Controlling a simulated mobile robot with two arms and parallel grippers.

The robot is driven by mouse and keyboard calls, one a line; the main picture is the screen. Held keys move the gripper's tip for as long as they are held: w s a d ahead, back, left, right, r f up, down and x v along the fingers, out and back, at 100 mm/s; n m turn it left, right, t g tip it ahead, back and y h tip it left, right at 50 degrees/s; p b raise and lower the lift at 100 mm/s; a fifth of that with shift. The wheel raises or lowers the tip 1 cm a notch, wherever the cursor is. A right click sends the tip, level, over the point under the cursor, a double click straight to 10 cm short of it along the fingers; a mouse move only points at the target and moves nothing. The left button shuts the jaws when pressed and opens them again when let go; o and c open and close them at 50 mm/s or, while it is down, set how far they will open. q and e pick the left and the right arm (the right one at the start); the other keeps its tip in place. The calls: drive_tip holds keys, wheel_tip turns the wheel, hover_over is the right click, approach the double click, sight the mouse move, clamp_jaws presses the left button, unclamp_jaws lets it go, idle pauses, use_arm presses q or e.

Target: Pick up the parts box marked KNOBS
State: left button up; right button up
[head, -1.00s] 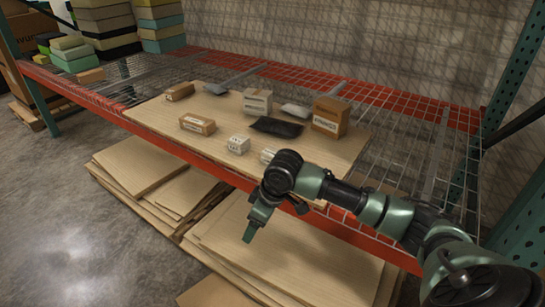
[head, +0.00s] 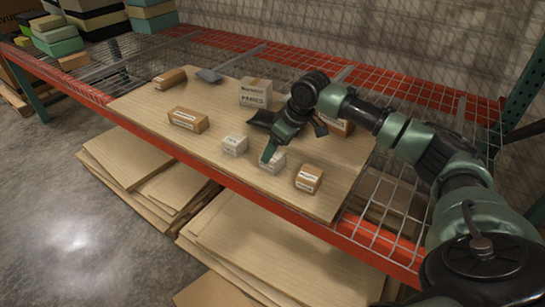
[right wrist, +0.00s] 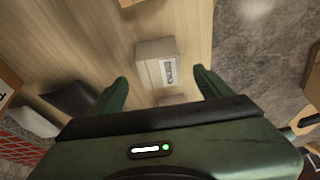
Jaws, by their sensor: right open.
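Several small boxes lie on the wooden board (head: 145,122); I cannot clearly read KNOBS on any label. A small white box (head: 234,146), a second white box (head: 272,163) and a small brown box (head: 308,178) stand along the front, all labelled. My right gripper (head: 268,153) points down at the second white box, partly covering it. In the right wrist view the gripper (right wrist: 161,82) is open and empty. A pale labelled box (right wrist: 155,63) shows beyond its fingertips, and another box (right wrist: 172,100) shows partly between the fingers. My left gripper is out of view.
Behind are a larger white box (head: 255,92), a black pouch (head: 260,119) and a brown box (head: 340,127) partly hidden by my arm. Two brown boxes (head: 188,120) (head: 170,77) lie left. The red shelf beam (head: 225,183) edges the front.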

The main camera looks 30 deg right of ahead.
drive_tip(key=shift+a+f, duration=0.2)
drive_tip(key=shift+f, duration=0.3)
drive_tip(key=p+x, duration=0.1)
drive_tip(key=x, duration=0.2)
drive_tip(key=shift+d, duration=0.15)
drive_tip(key=shift+x, duration=0.85)
drive_tip(key=c, duration=1.5)
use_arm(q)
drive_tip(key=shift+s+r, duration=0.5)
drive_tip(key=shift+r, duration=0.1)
use_arm(e)
drive_tip(key=shift+r, duration=0.1)
